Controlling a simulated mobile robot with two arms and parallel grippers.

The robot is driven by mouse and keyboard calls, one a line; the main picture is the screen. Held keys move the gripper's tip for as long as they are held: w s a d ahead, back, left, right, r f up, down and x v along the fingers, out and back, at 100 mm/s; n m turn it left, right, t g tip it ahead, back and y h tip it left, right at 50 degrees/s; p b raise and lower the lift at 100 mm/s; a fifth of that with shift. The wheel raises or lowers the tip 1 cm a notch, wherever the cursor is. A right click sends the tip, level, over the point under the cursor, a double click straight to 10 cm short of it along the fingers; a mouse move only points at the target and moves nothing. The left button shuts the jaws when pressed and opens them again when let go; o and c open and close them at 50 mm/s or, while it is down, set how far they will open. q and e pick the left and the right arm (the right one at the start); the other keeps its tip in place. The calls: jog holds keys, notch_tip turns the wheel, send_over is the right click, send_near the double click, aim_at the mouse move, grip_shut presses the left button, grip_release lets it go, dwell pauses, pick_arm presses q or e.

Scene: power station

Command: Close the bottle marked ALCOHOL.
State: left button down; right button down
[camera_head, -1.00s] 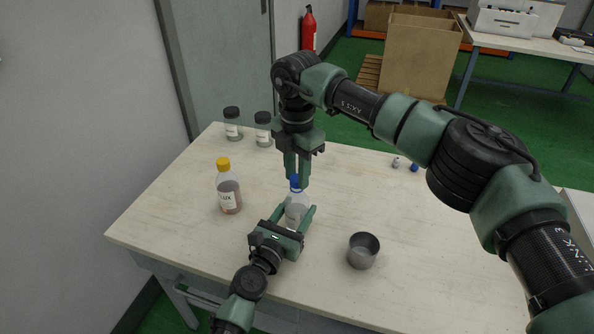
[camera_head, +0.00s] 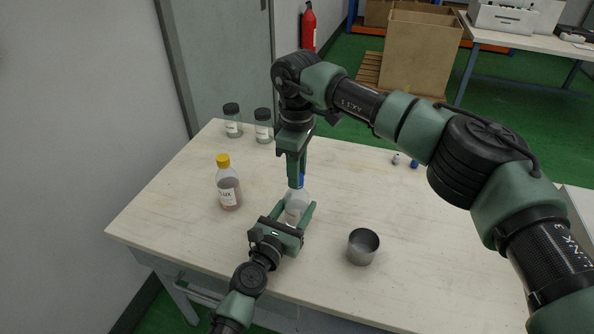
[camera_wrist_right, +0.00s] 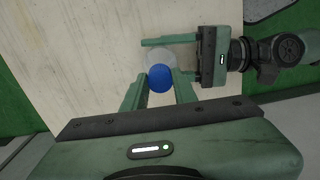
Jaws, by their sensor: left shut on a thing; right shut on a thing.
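A clear bottle (camera_head: 298,207) stands upright near the middle of the table, partly hidden by my left gripper; I cannot read its label. My left gripper (camera_head: 296,214) is shut on the bottle's body from the front, one finger on each side. A blue cap (camera_wrist_right: 161,78) is at the top of the bottle; it also shows in the head view (camera_head: 299,181). My right gripper (camera_head: 297,180) points straight down and is shut on the blue cap, with its fingers on either side in the right wrist view. I cannot tell how tight the cap sits.
A yellow-capped bottle (camera_head: 229,188) marked LUX stands left of the held bottle. Two dark-lidded jars (camera_head: 232,122) (camera_head: 263,128) stand at the back left. A metal cup (camera_head: 362,247) is at the front right. Small white (camera_head: 396,159) and blue (camera_head: 414,164) items lie farther right.

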jog(key=c, duration=1.1)
grip_release()
jog(key=shift+r, duration=0.15)
jog(key=shift+r, duration=2.15)
jog(key=shift+c, duration=0.4)
